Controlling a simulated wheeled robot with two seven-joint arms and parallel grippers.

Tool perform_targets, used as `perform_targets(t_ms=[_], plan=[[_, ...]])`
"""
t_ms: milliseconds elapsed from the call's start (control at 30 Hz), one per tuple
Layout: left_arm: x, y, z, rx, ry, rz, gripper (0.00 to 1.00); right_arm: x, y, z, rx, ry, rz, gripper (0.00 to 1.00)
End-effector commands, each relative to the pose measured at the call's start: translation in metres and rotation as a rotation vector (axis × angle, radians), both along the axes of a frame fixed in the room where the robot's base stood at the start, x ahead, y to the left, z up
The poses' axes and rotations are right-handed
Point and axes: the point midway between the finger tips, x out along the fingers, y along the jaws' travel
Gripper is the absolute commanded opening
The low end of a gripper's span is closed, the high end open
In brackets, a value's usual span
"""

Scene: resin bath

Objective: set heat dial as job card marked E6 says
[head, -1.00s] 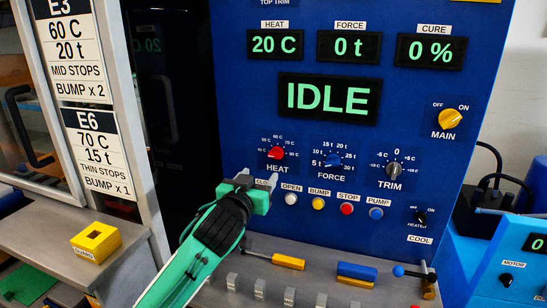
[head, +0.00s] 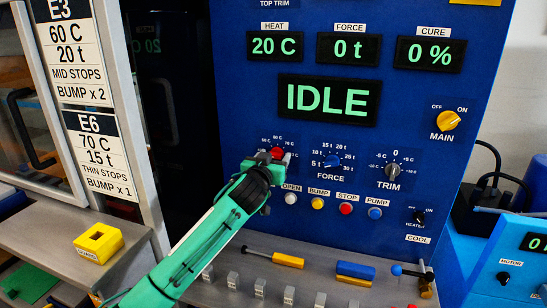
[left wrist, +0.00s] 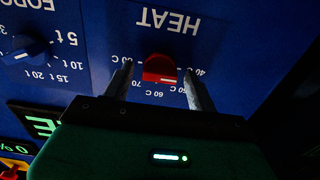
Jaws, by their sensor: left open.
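The red heat dial (head: 277,153) is on the blue panel, under the scale marked in C. My left gripper (head: 268,160) is at the dial. In the left wrist view the gripper (left wrist: 160,88) is open, with one finger on each side of the red knob (left wrist: 160,69), gaps showing between fingers and knob. That view shows the scale upside down; the knob's pale mark lies toward its lower right side, near 50 C. The job card E6 (head: 100,155) reads 70 C, 15 t, thin stops, bump x 1. The heat display (head: 275,46) reads 20 C. My right gripper is not seen.
The blue force dial (head: 332,161) and trim dial (head: 392,169) sit right of the heat dial. Below is a row of push buttons, including the red stop button (head: 345,208). Card E3 (head: 70,50) hangs above E6. A yellow block (head: 98,243) lies on the left shelf.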

Motion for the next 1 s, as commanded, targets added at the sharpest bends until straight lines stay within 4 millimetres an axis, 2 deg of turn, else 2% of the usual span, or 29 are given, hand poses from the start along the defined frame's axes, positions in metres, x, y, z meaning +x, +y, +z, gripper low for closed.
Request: perform_targets(t_ms=[233,400,467,767,1000], plan=[[0.0,0.0,0.0,0.0,0.0,-0.001,0.56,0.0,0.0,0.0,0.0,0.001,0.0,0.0],[0.0,0.0,0.0,0.0,0.0,-0.001,0.23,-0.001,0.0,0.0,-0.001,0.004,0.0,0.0],[0.0,0.0,0.0,0.0,0.0,-0.001,0.13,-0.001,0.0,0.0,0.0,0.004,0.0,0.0],[0.0,0.0,0.001,0.031,-0.01,-0.001,0.14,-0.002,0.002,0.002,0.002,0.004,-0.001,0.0],[0.0,-0.001,0.003,0.152,-0.05,-0.002,0.14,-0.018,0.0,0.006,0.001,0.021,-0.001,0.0]])
